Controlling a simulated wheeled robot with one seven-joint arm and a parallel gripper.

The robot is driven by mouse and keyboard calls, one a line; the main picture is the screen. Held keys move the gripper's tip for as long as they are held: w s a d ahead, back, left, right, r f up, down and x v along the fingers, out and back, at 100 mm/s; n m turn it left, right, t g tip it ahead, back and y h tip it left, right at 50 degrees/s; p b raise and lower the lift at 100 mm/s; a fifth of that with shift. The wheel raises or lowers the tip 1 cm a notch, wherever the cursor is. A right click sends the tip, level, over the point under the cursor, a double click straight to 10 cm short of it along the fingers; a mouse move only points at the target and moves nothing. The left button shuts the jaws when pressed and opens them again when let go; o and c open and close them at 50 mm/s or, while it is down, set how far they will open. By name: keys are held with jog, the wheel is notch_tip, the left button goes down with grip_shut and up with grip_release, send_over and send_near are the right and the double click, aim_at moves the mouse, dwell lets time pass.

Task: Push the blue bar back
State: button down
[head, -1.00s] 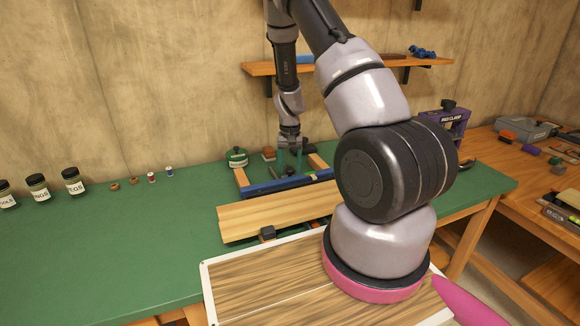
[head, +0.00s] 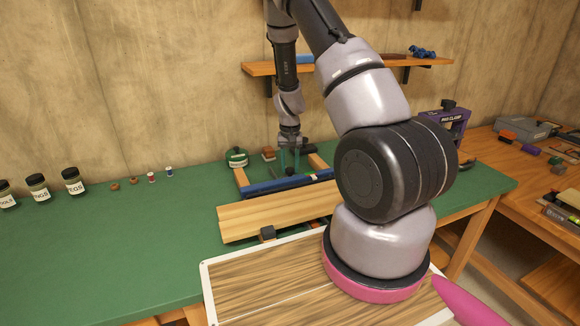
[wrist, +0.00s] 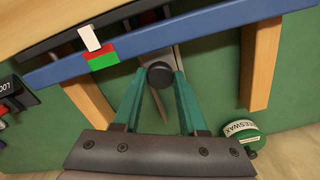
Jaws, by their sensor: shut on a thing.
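The blue bar (head: 262,188) lies across two wooden rails on the green bench, behind a pale wooden board (head: 250,219). In the wrist view the bar (wrist: 190,38) runs across the top, with a red and green mark (wrist: 103,58) and a white pointer (wrist: 90,38) beside it. My gripper (head: 290,168) reaches down at the bar's far side. In the wrist view its green fingers (wrist: 159,80) are shut on a round black knob (wrist: 160,74) next to the bar. How the knob joins the bar is hard to see.
A green beeswax tin (head: 237,157) stands left of the rails, near the back wall. A dark part with partly visible lettering (wrist: 10,90) shows at the wrist view's left edge. Jars and small spools stand on the left bench. A purple clamp stands at the right.

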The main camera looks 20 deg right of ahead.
dwell(0.6)
jog(key=w, duration=0.8)
jog(key=shift+w, duration=0.2)
jog(key=shift+c, duration=2.2)
grip_release()
jog(key=shift+s, duration=0.1)
